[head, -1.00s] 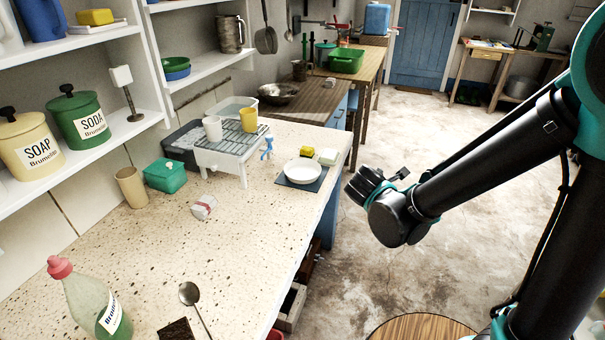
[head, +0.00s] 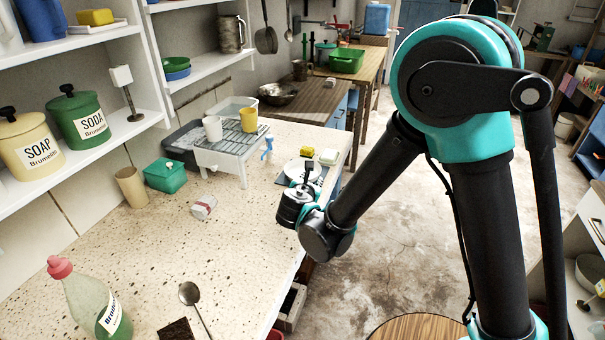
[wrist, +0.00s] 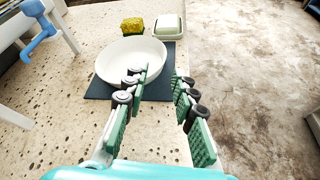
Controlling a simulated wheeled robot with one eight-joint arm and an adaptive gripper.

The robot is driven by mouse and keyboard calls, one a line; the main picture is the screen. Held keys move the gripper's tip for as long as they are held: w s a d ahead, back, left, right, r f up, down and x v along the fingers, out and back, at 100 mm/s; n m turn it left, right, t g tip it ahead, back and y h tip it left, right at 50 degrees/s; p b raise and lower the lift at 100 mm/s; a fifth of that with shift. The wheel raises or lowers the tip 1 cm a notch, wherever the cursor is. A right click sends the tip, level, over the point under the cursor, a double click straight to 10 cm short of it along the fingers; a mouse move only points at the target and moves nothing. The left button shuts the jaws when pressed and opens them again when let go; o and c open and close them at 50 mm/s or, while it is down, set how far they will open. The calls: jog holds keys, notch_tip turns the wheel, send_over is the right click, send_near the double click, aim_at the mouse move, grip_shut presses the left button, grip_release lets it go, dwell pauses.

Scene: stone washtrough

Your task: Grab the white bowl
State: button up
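The white bowl (head: 302,170) sits upright on a dark blue mat on the speckled counter, partly hidden behind my gripper in the head view. In the wrist view the white bowl (wrist: 122,58) lies ahead of my gripper and left of centre. My gripper (wrist: 163,78) is open, its green-padded fingers apart with nothing between them. The left finger overlaps the bowl's near right side in the wrist view; I cannot tell whether it touches. In the head view my gripper (head: 298,190) is at the counter's right edge, on the near side of the bowl.
A yellow sponge (wrist: 133,26) and a pale soap dish (wrist: 168,26) stand behind the bowl. A blue tap-like object (wrist: 38,28) and a white rack (head: 222,158) stand to its left. The dark blue mat (wrist: 157,88) ends near the counter's right edge, with open floor beyond.

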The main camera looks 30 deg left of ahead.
aim_at(303, 172)
jog(key=x, duration=1)
jog(key=shift+d+f, duration=0.2)
jog(key=shift+d, duration=0.15)
grip_shut()
